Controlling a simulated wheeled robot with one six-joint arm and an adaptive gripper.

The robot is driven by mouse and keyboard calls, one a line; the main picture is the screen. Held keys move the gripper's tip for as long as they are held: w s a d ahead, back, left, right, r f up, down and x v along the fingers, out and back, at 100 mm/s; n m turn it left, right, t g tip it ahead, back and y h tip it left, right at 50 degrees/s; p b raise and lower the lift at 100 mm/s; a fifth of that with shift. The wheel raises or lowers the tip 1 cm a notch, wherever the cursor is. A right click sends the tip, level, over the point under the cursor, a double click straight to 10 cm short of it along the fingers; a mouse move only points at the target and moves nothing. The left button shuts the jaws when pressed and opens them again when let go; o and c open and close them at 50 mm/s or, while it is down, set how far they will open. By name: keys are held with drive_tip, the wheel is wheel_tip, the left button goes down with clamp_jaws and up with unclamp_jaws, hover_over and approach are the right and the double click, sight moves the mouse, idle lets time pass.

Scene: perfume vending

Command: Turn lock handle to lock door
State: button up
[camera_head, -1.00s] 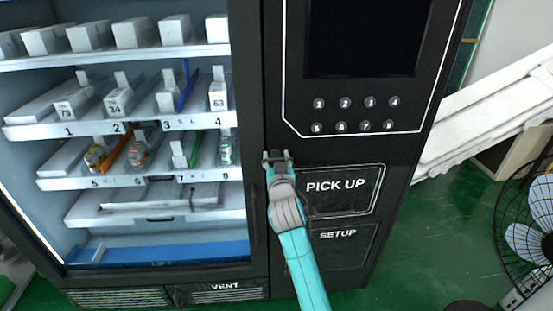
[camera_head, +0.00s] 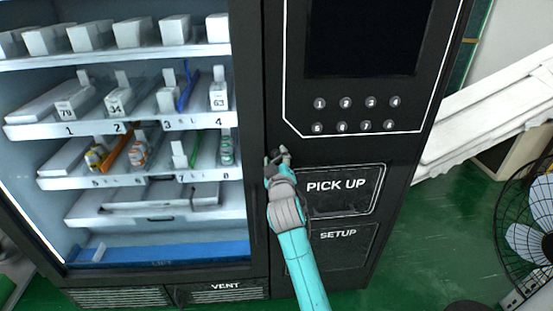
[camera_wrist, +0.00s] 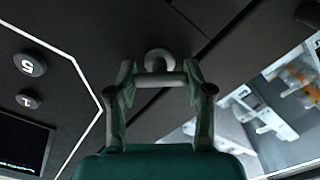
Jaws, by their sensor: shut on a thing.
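The lock handle (camera_wrist: 158,76) is a grey bar with a rounded end, on the black front of the vending machine. In the wrist view it lies crosswise between the two fingers of my gripper (camera_wrist: 158,80), which are shut on its ends. In the head view my gripper (camera_head: 277,155) is at the machine front, left of the "PICK UP" panel and just right of the door edge, with its fingertips tilted. The handle is too small to make out there. The glass door (camera_head: 249,110) on the left looks closed against the cabinet.
A number keypad (camera_head: 357,115) and dark screen (camera_head: 362,38) are above right of my gripper. The pick-up panel (camera_head: 345,190) and setup panel (camera_head: 340,245) are beside and below it. A fan (camera_head: 535,215) stands at the far right on the green floor.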

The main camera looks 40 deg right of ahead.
drive_tip(key=n, duration=0.5)
drive_tip(key=shift+f+n, duration=0.1)
drive_tip(key=shift+n, duration=0.2)
drive_tip(key=shift+w+n, duration=0.1)
drive_tip(key=shift+n, duration=2.1)
drive_tip(key=shift+f, duration=0.1)
drive_tip(key=o, duration=1.2)
drive_tip(key=shift+a, duration=0.1)
drive_tip(key=v, duration=1.2)
